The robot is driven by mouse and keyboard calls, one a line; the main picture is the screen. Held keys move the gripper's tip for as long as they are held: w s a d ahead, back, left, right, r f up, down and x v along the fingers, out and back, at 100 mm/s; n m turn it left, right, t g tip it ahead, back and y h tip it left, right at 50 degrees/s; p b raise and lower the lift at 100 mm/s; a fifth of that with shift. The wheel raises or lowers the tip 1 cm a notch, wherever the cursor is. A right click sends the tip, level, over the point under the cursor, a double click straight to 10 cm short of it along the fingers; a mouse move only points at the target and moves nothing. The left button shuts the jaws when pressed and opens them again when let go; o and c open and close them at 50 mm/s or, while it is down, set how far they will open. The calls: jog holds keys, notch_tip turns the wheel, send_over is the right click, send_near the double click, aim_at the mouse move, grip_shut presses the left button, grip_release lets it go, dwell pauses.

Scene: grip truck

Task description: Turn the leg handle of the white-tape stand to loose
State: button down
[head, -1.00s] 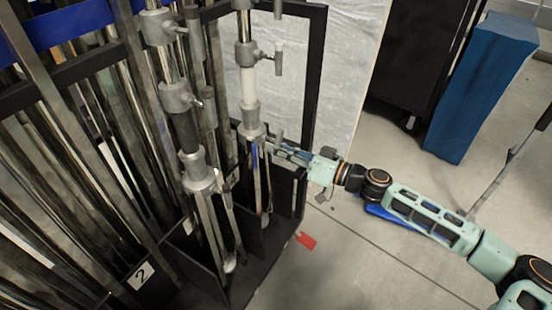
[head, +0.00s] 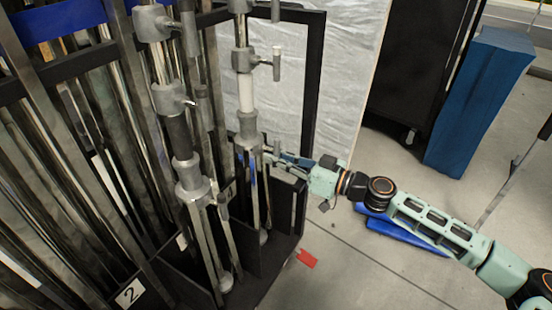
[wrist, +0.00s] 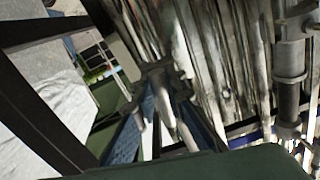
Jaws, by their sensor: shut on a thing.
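The white-tape stand is an upright metal stand with a white band (head: 245,88) around its column, above a grey leg collar (head: 249,128). It stands in the rack beside a similar stand with black tape (head: 180,138). My gripper (head: 279,158) reaches in from the right at the white-tape stand's leg collar. In the wrist view my two blue-grey fingers (wrist: 162,112) close around the grey leg handle (wrist: 168,118). The fingers hide much of the handle, so its exact angle is hard to tell.
The black rack has a front divider (head: 288,200) just below my gripper and a dark upright frame (head: 315,85) behind it. More metal stands crowd the left. A blue block (head: 480,105) stands at the right.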

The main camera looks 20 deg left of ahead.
jog(key=c, duration=1.9)
grip_release()
jog(key=shift+c, duration=0.2)
jog(key=v, duration=1.2)
